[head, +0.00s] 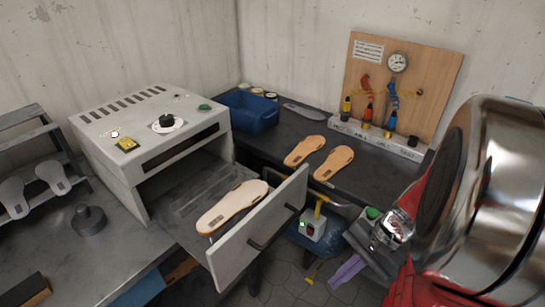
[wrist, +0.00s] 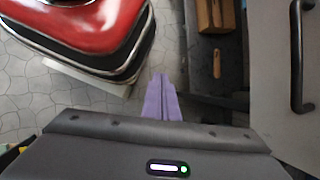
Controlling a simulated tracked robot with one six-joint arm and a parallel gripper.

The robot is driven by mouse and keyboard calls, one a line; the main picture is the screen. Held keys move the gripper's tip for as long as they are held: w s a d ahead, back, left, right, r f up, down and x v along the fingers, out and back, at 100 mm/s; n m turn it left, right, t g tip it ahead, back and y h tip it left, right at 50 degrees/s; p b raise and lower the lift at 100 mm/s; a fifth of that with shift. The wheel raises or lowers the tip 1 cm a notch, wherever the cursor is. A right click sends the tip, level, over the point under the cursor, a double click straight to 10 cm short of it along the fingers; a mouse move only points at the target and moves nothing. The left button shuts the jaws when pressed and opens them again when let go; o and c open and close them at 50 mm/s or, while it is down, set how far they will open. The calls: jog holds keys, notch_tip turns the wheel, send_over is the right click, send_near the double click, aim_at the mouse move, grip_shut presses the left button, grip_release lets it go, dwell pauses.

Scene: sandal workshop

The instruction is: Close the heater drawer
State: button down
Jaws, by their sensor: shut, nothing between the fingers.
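The heater (head: 150,130) is a pale box with a black knob, standing on the bench at the left. Its drawer (head: 258,232) is pulled well out, with the front panel and dark bar handle facing right. A beige sole (head: 230,207) lies in the drawer. In the wrist view the drawer front (wrist: 272,85) and its handle (wrist: 300,55) are at the right edge. My gripper (head: 338,283) has purple fingers, shut and empty, pointing down to the right of the drawer front and apart from it. The fingers also show in the wrist view (wrist: 160,80).
Two tan soles (head: 320,157), a blue bin (head: 248,112) and a wooden gauge board (head: 400,85) are on the dark back bench. A grey rack (head: 35,150) holds soles at the left. Tiled floor is open below my gripper.

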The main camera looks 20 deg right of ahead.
aim_at(304, 195)
jog(key=w+d+r+m+t+y, duration=0.1)
jog(key=w+d+r+m+t, duration=0.1)
jog(key=w+d+m+t, duration=0.2)
jog(key=w+d+r+m+t+y, duration=0.2)
jog(key=w+d+m+t, duration=0.2)
jog(key=m+t, duration=0.6)
jog(key=shift+w+d+r+m+t, duration=0.15)
jog(key=shift+d+r+m+t, duration=0.2)
jog(key=shift+d+m, duration=0.85)
jog(key=shift+w, duration=0.1)
jog(key=x, duration=1.3)
jog(key=shift+w+a, duration=0.15)
jog(key=shift+a, duration=0.05)
jog(key=shift+w+a, duration=0.1)
jog(key=shift+w, duration=0.05)
jog(key=shift+w, duration=0.15)
